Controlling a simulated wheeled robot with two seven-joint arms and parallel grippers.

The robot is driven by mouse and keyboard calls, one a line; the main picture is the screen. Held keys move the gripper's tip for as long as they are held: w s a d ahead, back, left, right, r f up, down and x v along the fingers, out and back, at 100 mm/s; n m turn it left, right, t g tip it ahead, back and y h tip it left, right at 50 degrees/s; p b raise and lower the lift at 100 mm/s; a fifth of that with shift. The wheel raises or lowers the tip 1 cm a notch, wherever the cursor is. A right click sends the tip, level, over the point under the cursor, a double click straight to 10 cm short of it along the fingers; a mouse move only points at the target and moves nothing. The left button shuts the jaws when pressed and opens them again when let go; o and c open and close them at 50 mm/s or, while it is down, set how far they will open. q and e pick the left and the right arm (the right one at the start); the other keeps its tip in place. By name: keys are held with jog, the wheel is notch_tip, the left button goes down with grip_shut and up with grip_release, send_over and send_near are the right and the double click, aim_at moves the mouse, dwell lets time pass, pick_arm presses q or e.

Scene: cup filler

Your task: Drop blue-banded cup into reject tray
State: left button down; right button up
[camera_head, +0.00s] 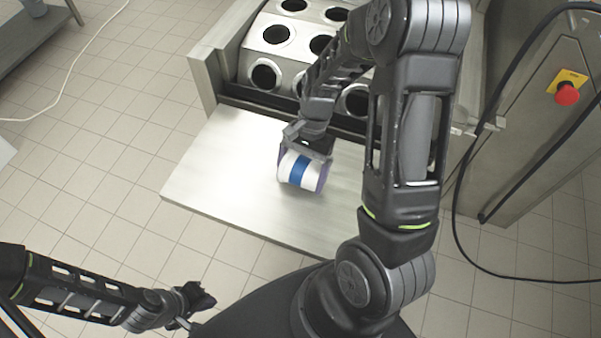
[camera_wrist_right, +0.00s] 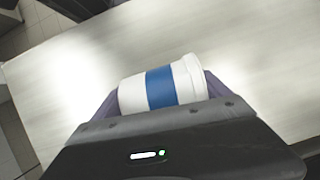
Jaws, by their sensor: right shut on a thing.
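The white cup with a blue band (camera_head: 301,170) lies on its side in my right gripper, above the pale metal shelf; it also shows in the right wrist view (camera_wrist_right: 161,87). My right gripper (camera_head: 304,162) is shut on it, with one purple-grey finger at each end of the cup. How far the cup is above the shelf I cannot tell. My left gripper (camera_head: 196,303) is at the lower left, away from the cup, and its fingers are too dark and small to read. I cannot make out a reject tray in either view.
The metal shelf (camera_head: 222,165) is otherwise bare where visible. Behind it stands a machine block with several round dark holes (camera_head: 276,34). A red stop button (camera_head: 567,93) is on the panel at right.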

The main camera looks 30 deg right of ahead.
jog(key=shift+f, duration=0.15)
jog(key=o, duration=1.1)
jog(key=b+v, duration=0.1)
jog(key=v, duration=1.1)
jog(key=shift+r, duration=0.2)
